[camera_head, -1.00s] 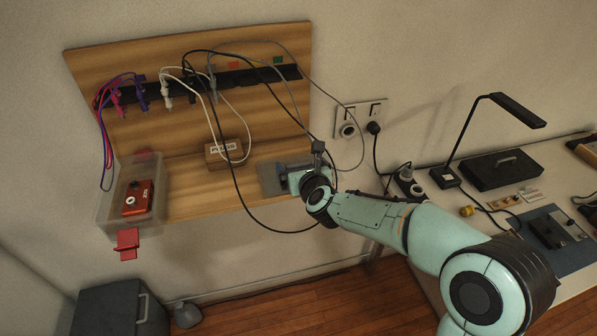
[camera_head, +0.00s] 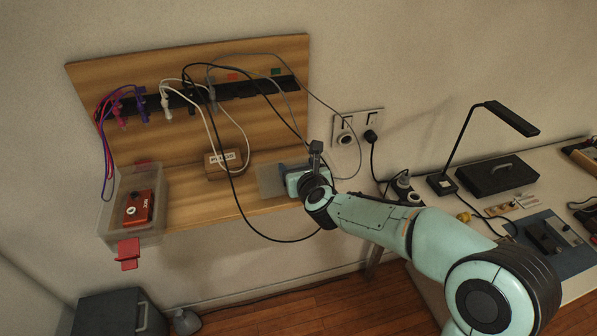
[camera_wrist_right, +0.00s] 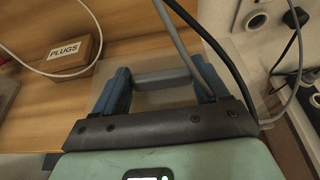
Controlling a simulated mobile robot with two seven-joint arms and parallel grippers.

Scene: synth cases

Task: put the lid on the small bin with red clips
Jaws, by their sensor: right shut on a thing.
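The small clear bin (camera_head: 109,218) stands at the left end of the wooden shelf. It has a red clip (camera_head: 128,254) hanging out at its front and another (camera_head: 143,163) at its back. A red box (camera_head: 139,207) lies inside, and its top is uncovered. The translucent grey lid (camera_head: 269,180) is at the right end of the shelf; it also shows in the right wrist view (camera_wrist_right: 150,99). My right gripper (camera_head: 293,179) is shut on the lid's grey bar handle (camera_wrist_right: 164,79), with blue fingers at its two ends. I cannot tell whether the lid touches the shelf. My left gripper is out of view.
A box labelled PLUGS (camera_head: 226,160) stands on the shelf between bin and lid. Cables (camera_head: 233,190) hang from the back rail, and a black one loops across the shelf front, near my right gripper. Wall sockets (camera_head: 357,124) and a desk with a lamp (camera_head: 508,118) are at right.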

